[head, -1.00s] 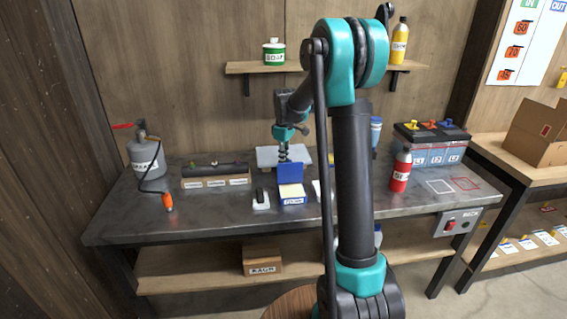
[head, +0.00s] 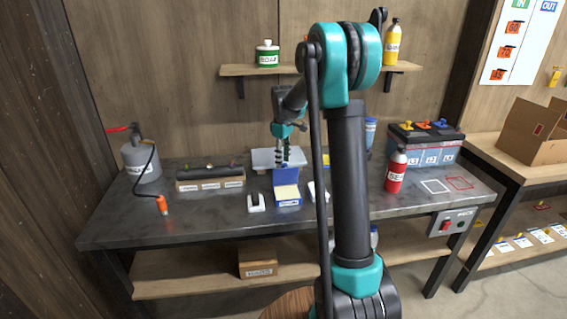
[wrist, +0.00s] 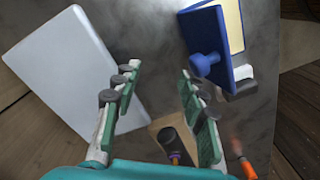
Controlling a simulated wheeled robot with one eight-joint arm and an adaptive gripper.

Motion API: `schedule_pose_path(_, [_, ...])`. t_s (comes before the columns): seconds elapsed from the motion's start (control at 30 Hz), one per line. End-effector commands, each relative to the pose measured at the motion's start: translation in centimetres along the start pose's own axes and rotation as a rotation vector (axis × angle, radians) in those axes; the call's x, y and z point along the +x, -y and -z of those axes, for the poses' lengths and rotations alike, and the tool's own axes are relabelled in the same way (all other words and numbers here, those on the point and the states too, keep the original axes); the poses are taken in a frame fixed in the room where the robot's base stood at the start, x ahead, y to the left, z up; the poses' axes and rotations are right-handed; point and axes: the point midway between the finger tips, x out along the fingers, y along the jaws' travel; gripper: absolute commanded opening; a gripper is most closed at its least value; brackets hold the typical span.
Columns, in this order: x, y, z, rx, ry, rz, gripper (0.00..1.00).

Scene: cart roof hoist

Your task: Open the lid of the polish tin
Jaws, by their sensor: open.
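The polish tin (head: 288,202) is a small blue box with a white label, standing on the bench below my gripper in the head view. Its blue lid (head: 286,175) stands up at the back, and the cream inside shows. In the wrist view the lid (wrist: 212,40) shows its outer face with a round blue knob (wrist: 205,63), and the cream inside (wrist: 234,22) lies beyond it. My gripper (wrist: 158,90) is open, with nothing between its fingers. The lid is beyond the right finger in the wrist view, apart from it. In the head view my gripper (head: 282,160) is behind the lid.
A pale flat plate (head: 265,158) lies behind the tin. A small black-and-white object (head: 256,203) stands left of the tin. A long labelled block (head: 210,180) and a grey can (head: 141,160) with an orange nozzle are farther left. A red bottle (head: 396,172) stands right.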

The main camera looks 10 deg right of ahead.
Motion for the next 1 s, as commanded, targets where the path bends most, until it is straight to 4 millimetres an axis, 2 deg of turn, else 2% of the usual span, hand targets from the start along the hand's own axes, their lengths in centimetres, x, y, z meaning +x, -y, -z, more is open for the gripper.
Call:
schedule_pose_path(0.3, [-6.5, -0.1, -0.1, 0.001, 0.000, 0.000, 0.42])
schedule_pose_path(0.5, [-9.2, -0.1, -0.1, 0.001, 0.000, -0.001, 0.42])
schedule_pose_path(0.63, [-10.0, -0.1, -0.1, 0.001, 0.000, -0.001, 0.42])
schedule_pose_path(0.9, [-10.2, -0.1, -0.2, 0.001, 0.000, -0.001, 0.42])
schedule_pose_path(0.93, [-10.2, -0.1, -0.2, 0.001, 0.000, -0.001, 0.41])
schedule_pose_path(1.0, [-10.2, 0.0, -0.1, -0.005, 0.000, -0.002, 0.32])
